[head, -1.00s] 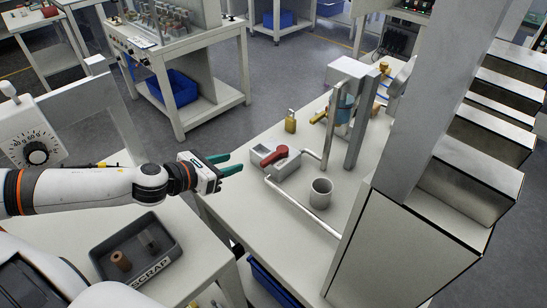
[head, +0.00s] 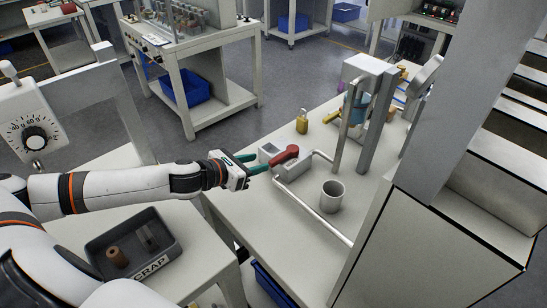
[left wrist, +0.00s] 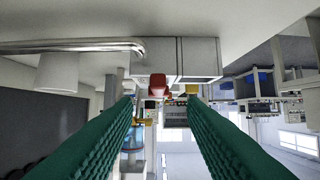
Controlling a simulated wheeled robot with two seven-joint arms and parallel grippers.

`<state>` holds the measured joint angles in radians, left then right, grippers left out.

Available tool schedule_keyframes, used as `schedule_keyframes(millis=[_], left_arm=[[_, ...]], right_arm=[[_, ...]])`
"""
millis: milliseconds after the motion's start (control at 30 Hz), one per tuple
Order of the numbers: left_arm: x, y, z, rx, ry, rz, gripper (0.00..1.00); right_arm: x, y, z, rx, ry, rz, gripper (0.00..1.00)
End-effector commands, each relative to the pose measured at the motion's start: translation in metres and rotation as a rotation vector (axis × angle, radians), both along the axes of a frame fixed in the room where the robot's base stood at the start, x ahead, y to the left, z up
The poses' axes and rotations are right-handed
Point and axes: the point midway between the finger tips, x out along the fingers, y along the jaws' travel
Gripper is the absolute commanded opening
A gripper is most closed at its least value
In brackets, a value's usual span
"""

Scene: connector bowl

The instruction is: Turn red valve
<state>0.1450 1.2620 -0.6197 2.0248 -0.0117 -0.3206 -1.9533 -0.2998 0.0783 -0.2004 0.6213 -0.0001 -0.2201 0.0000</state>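The red valve handle (head: 285,156) sits on a grey block with metal pipes on the white bench, in the middle of the head view. It also shows in the left wrist view (left wrist: 157,84), at the upper middle, just beyond the fingertips and roughly between them. My left gripper (head: 262,162) is open and empty, its green fingers pointing at the handle from the left. The fingers run along both sides of the left wrist view (left wrist: 160,98), well apart. I cannot tell whether a fingertip touches the valve block. My right gripper is not in view.
Upright metal posts (head: 375,125) rise to the right. A scrap tray (head: 172,257) lies on the nearer left table.

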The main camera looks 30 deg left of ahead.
Motion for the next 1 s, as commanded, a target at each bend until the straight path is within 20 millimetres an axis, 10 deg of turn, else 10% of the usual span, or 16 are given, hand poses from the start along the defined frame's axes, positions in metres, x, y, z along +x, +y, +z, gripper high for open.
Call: schedule_keyframes(millis=[400, 800, 1000], left_arm=[[0.057, -0.021, -0.024, -0.001, -0.002, -0.003, 0.38], [0.063, -0.024, -0.027, 0.002, -0.001, -0.004, 0.38], [0.063, -0.024, -0.027, 0.002, -0.001, -0.004, 0.07]], right_arm=[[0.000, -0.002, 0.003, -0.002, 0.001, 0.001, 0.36], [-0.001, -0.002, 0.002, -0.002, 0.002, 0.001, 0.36], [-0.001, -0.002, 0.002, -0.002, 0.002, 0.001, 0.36]])
